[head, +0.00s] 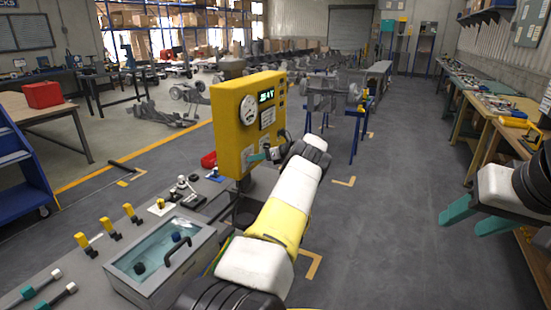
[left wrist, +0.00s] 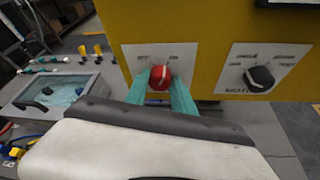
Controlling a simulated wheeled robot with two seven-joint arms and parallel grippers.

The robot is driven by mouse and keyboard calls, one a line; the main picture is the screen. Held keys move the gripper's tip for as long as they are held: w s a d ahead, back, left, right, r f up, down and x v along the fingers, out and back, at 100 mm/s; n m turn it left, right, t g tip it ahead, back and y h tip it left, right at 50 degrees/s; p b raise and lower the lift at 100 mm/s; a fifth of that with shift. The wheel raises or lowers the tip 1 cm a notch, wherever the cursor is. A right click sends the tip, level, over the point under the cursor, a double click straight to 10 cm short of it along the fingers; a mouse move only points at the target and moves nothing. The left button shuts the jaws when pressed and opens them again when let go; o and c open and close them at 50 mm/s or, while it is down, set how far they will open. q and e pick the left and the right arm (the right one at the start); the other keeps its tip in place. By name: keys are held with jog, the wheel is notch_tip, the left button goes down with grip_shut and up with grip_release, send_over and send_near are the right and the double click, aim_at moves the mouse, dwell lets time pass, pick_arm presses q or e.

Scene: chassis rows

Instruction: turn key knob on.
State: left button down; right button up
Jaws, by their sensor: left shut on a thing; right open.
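A yellow control box (head: 232,125) stands upright near the middle of the head view, with a round gauge and a lit green display. In the left wrist view, a red round knob (left wrist: 160,74) with a pale line sits on a white label on the box's lower front. The teal fingers of my left gripper (left wrist: 160,92) are shut on it, one on each side. A black knob (left wrist: 260,77) on a second white label is to its right, untouched. In the head view my left gripper (head: 266,155) is at the box, partly hidden by my arm. My right gripper (head: 475,215) is open and empty at far right.
A grey bench holds a glass-lidded case (head: 160,255), yellow-topped switches (head: 105,227) and a small joystick (head: 183,186). A workbench (head: 510,115) with tools runs along the right wall. The grey floor between is mostly clear.

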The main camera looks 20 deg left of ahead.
pick_arm(q)
jog(key=shift+w+m+g, duration=0.1)
jog(key=shift+m+g, duration=0.2)
jog(key=shift+m, duration=0.1)
dwell(0.3)
jog(key=c, duration=1.1)
grip_release()
jog(key=shift+o, duration=0.2)
jog(key=shift+d, duration=0.15)
jog(key=v, duration=0.7)
jog(key=shift+d, duration=0.25)
jog(key=shift+r, duration=0.1)
